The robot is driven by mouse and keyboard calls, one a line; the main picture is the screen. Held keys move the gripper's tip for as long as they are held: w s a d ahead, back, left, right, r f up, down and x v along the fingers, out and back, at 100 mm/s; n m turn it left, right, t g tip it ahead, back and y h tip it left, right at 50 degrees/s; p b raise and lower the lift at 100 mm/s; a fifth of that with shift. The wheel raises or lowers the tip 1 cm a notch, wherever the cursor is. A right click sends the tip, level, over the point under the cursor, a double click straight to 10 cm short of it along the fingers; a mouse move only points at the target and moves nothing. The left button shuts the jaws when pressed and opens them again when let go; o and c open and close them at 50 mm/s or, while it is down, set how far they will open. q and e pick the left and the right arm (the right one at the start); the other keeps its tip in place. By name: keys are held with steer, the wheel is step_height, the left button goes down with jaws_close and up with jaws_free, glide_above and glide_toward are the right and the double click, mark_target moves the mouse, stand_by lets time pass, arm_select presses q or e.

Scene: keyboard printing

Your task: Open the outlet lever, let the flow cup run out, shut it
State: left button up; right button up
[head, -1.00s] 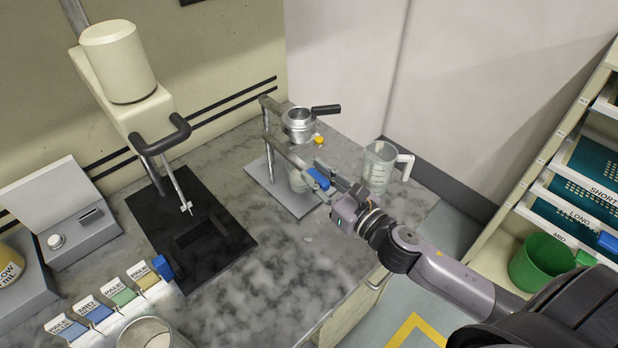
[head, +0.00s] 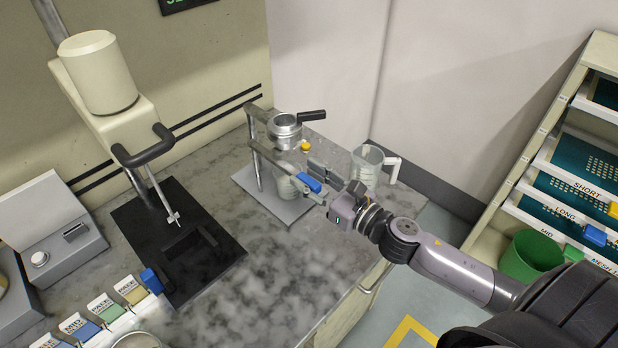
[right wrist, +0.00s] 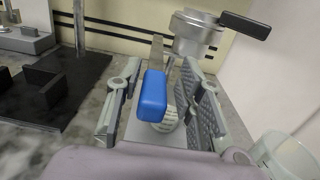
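The metal flow cup (head: 286,130) with a black side handle is held on a stand. It also shows in the right wrist view (right wrist: 192,32). A lever bar with a blue end (head: 309,184) reaches from the stand toward my right gripper. My right gripper (head: 322,182) is open, its fingers on either side of the blue end. In the right wrist view the blue end (right wrist: 153,95) stands between the spread fingers, with a gap on each side. A clear vessel (head: 284,186) stands under the cup, partly hidden. The cup's contents cannot be made out. My left gripper is out of view.
A clear jug (head: 368,166) stands close behind my right gripper. The marble counter (head: 290,270) in front of the stand is clear.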

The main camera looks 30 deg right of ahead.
steer(key=shift+o, duration=0.2)
steer(key=shift+s+f, duration=0.1)
steer(key=shift+s+d, duration=0.1)
steer(key=shift+s, duration=0.3)
steer(key=v, duration=1.1)
